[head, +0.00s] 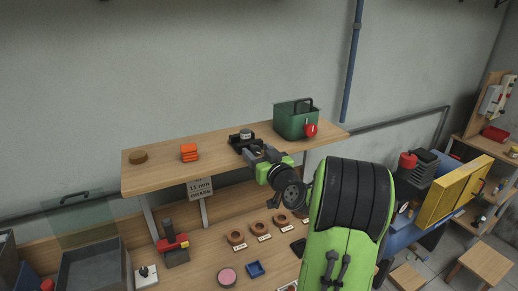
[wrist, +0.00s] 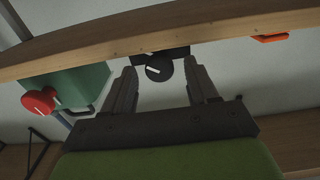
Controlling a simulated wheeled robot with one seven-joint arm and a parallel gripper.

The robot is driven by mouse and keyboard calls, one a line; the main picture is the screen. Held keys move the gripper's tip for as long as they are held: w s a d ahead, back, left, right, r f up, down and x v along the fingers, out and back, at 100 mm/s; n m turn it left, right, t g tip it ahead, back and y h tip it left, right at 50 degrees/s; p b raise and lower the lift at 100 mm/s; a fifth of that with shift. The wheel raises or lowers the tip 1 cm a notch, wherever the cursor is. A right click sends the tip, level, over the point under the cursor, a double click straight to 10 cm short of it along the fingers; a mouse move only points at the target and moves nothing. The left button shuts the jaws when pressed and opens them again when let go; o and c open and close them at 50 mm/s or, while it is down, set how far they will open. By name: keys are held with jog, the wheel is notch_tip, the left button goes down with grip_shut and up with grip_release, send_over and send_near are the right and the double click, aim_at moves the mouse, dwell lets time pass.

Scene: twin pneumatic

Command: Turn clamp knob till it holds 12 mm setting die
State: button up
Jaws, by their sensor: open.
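A small black clamp (head: 236,142) sits on the wooden shelf, with a grey round piece (head: 246,133) on top; I cannot tell if this is the setting die. In the wrist view a round black knob (wrist: 159,68) with a white mark line shows below the shelf edge. My gripper (wrist: 161,76) is open, its two fingers on either side of the knob, with visible gaps between. In the head view my gripper (head: 257,152) reaches the shelf's front edge at the clamp and hides part of it. Whether the clamp holds anything is not visible.
A green box (head: 292,122) with a red knob (head: 311,130) stands right of the clamp on the shelf (head: 170,178). Orange blocks (head: 189,152) and a brown disc (head: 138,157) stand left. A sign (head: 200,189) hangs below the shelf. Several brown rings lie on the bench below.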

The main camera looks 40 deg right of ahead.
jog(key=shift+s, duration=0.1)
jog(key=c, duration=1)
jog(key=shift+m+b, duration=0.7)
jog(key=shift+m, duration=0.9)
jog(key=shift+c, duration=0.2)
jog(key=o, duration=1)
jog(key=shift+o, duration=0.2)
jog(key=b+v, duration=0.6)
jog(key=v, duration=0.9)
jog(key=shift+s, duration=0.35)
jog(key=shift+a, duration=0.15)
